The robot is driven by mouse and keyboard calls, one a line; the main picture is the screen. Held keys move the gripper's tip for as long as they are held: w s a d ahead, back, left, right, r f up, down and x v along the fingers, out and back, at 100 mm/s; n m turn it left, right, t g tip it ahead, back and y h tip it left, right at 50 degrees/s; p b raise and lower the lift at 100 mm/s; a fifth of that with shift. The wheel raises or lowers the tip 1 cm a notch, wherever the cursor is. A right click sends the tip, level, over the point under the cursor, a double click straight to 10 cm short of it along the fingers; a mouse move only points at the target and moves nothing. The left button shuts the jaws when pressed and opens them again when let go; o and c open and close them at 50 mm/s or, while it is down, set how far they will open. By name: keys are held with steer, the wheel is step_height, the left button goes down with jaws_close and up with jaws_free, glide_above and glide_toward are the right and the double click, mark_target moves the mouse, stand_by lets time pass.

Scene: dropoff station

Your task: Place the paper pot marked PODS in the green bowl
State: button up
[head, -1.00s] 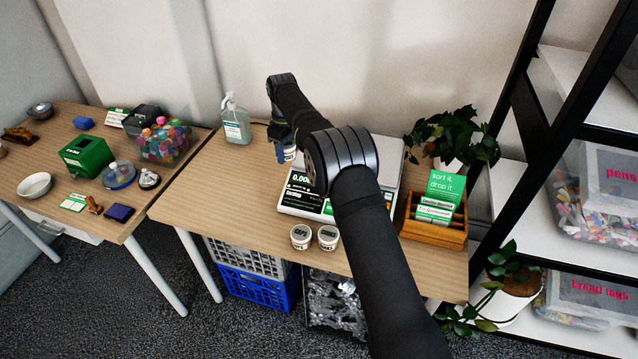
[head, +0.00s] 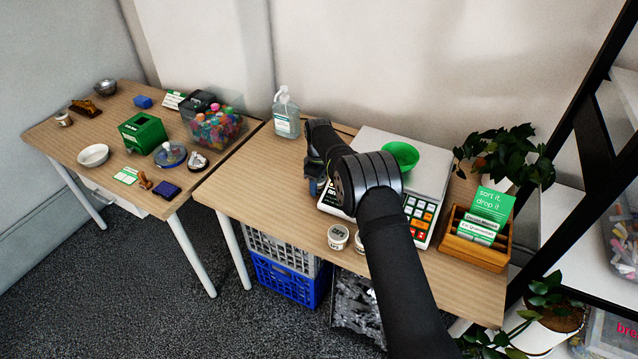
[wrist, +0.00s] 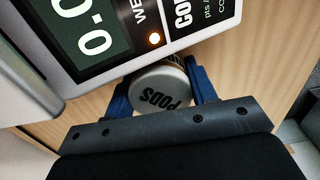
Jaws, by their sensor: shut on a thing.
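The paper pot marked PODS (wrist: 160,93) shows its pale lid in the wrist view, between the two blue fingers of my gripper (wrist: 163,86). The gripper is shut on it. In the head view my gripper (head: 317,184) is beside the left front of the scale, and my arm hides the pot. I cannot tell whether the pot touches the table. The green bowl (head: 401,154) sits on the scale's pan, to the right of and behind my gripper. My arm hides a small part of it.
The scale (head: 422,218) stands mid-table, its display close to the pot in the wrist view. Two pots (head: 338,236) stand at the front edge, one partly behind my arm. A sanitiser bottle (head: 287,112) stands back left; a wooden card holder (head: 478,240) and plant (head: 508,152) stand right.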

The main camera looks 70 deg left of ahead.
steer(key=shift+f, duration=0.25)
steer(key=o, duration=1)
steer(key=shift+o, duration=0.6)
step_height(320, 180, up, 12)
steer(key=shift+r, duration=0.15)
